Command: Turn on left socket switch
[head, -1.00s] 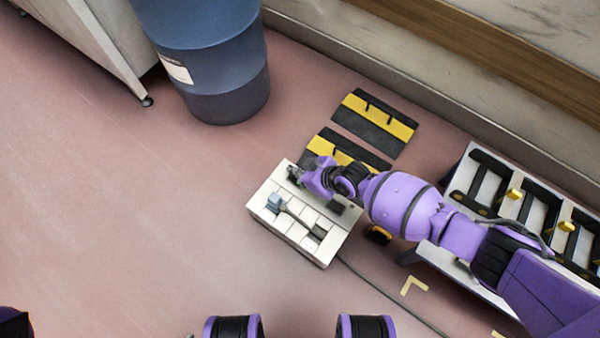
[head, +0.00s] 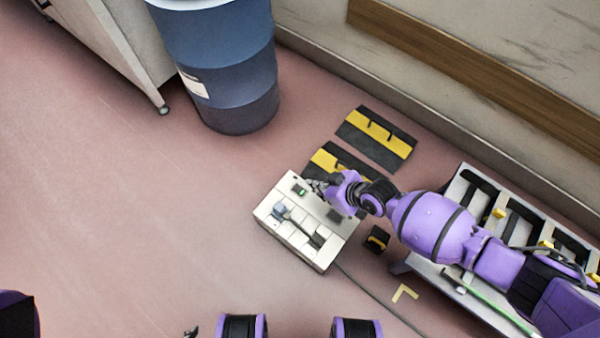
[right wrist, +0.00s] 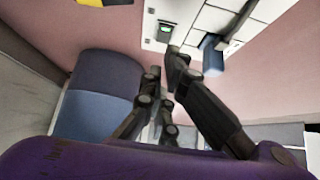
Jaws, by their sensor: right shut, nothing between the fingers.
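The white socket box (head: 290,234) lies on the floor at the middle of the head view. A small switch with a green-lit face (head: 299,190) is near its upper left edge; it also shows green in the right wrist view (right wrist: 166,28). A blue-grey plug (head: 279,211) with a cable sits on the box below that switch. My right gripper (head: 313,186) is shut and empty, just right of the green switch; I cannot tell if it touches the box. A small dark tip at the bottom edge (head: 190,332) may be my left gripper; its fingers are hidden.
A blue bin (head: 230,90) stands at the upper left. Black and yellow plates (head: 375,138) lie behind the box. A rack with black slots (head: 465,190) stands at the right, under my right arm. A cable runs from the box along the floor. The left floor is clear.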

